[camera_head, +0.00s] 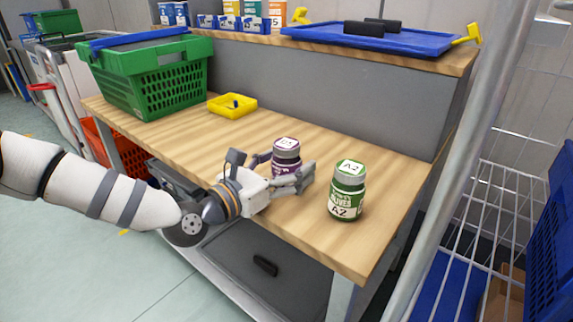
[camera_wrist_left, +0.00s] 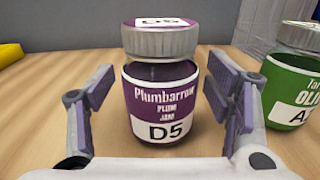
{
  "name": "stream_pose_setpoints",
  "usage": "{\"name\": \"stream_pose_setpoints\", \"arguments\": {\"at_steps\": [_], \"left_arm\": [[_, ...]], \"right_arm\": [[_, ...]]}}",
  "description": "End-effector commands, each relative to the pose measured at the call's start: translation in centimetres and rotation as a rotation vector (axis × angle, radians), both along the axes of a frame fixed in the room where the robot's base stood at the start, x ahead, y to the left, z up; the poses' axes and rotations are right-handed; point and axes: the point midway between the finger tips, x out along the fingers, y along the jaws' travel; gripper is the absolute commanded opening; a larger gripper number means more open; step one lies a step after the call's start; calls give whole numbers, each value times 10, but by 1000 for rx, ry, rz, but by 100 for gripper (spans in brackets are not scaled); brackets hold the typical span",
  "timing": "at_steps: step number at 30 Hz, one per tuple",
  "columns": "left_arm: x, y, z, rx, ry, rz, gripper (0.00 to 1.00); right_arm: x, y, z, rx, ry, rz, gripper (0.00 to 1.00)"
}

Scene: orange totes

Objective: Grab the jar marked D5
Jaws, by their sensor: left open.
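The jar marked D5 (camera_head: 286,153) stands upright on the wooden table, with a purple label and a grey lid. In the left wrist view the D5 jar (camera_wrist_left: 160,85) is centred and its label reads "Plumbarrow plum jam". My left gripper (camera_head: 284,177) is open, with one finger on each side of the jar. In the left wrist view the left gripper (camera_wrist_left: 160,100) shows gaps between its purple pads and the jar. In the head view its fingers hide the lower part of the jar. My right gripper is not in view.
A green jar marked A2 (camera_head: 347,190) stands to the right of the D5 jar, and it also shows in the left wrist view (camera_wrist_left: 294,80). A yellow tray (camera_head: 233,112) and a green basket (camera_head: 170,85) are further left. A raised shelf with a blue tray (camera_head: 375,40) runs behind.

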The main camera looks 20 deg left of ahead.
Motion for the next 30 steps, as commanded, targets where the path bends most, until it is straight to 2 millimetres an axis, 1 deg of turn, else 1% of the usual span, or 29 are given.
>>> {"name": "stream_pose_setpoints", "arguments": {"at_steps": [1,2,3,5,6,8,9,10,16,20,23,24,26,30], "left_arm": [[0,0,0,0,0,0,70],[0,0,0,0,0,0,64],[0,0,0,0,0,0,55],[0,0,0,0,1,0,41],[0,0,0,0,0,0,32],[0,0,0,0,1,0,18],[0,0,0,0,1,0,9],[0,0,1,0,-2,0,6],[0,0,1,0,-2,0,6],[0,1,11,-2,-4,1,6],[0,1,31,-2,-8,2,6],[-3,0,41,-3,-7,-1,6],[-17,-3,57,-6,-7,-1,6],[-51,-9,100,-6,-11,-2,6]], "right_arm": [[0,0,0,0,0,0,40],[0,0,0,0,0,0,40],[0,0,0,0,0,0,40],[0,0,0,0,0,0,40],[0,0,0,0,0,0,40],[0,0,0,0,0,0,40],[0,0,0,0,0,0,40],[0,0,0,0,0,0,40],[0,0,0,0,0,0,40],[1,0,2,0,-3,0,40],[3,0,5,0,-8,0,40],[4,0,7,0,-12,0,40],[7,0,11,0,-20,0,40],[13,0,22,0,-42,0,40]]}}
